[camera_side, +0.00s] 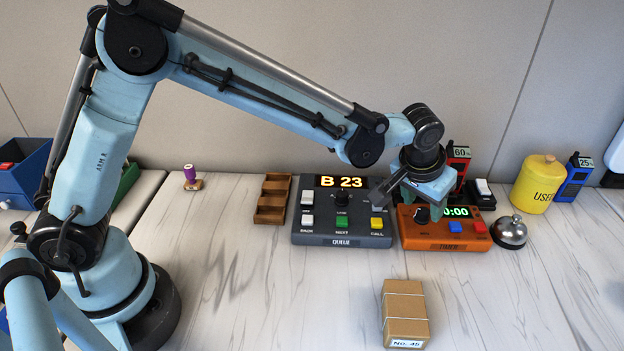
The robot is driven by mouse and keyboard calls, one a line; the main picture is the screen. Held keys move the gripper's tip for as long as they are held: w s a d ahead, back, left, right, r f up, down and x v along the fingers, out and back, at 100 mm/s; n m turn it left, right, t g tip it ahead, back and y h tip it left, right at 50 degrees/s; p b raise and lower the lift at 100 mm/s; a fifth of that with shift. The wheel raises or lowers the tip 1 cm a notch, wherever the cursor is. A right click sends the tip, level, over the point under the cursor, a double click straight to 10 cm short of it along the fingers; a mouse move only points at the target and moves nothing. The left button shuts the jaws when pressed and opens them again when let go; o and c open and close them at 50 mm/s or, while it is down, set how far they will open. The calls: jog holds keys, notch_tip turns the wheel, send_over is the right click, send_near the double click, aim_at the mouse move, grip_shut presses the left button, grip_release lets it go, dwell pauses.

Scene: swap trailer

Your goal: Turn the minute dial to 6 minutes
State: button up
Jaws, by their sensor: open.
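The orange timer box (445,243) stands on the counter right of centre, with "TIMER" on its front edge. Its black dial (422,214) has a pale mark and sits at the left of the box's top face. A green display (458,212) reads "0:00" in its visible part; its left side is hidden by my gripper. Blue and red buttons (480,227) sit at the lower right of the box. My gripper (408,206) is open, pointing down over the timer's upper left part, close to the dial. I cannot tell whether a fingertip touches the dial.
A dark queue console (342,241) showing "B 23" stands just left of the timer. A silver bell (510,232) is close on the right, with a yellow canister (538,184) behind it. A cardboard box (405,312) lies in front.

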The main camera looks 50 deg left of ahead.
jog(key=shift+x, duration=1.05)
jog(key=shift+c, duration=0.5)
grip_shut()
jog(key=shift+m, duration=0.3)
jog(key=m+h, duration=0.1)
jog(key=m, duration=0.2)
jog(key=m+h, duration=0.1)
jog(key=m, duration=0.2)
jog(key=shift+a+g+h, duration=0.2)
jog(key=shift+g+h, duration=0.1)
jog(key=m+g, duration=0.1)
jog(key=m, duration=0.2)
jog(key=m+g+h, duration=0.1)
jog(key=m, duration=0.3)
jog(key=shift+w+a+h, duration=0.1)
jog(key=shift+w+h, duration=0.1)
jog(key=shift+h, duration=0.1)
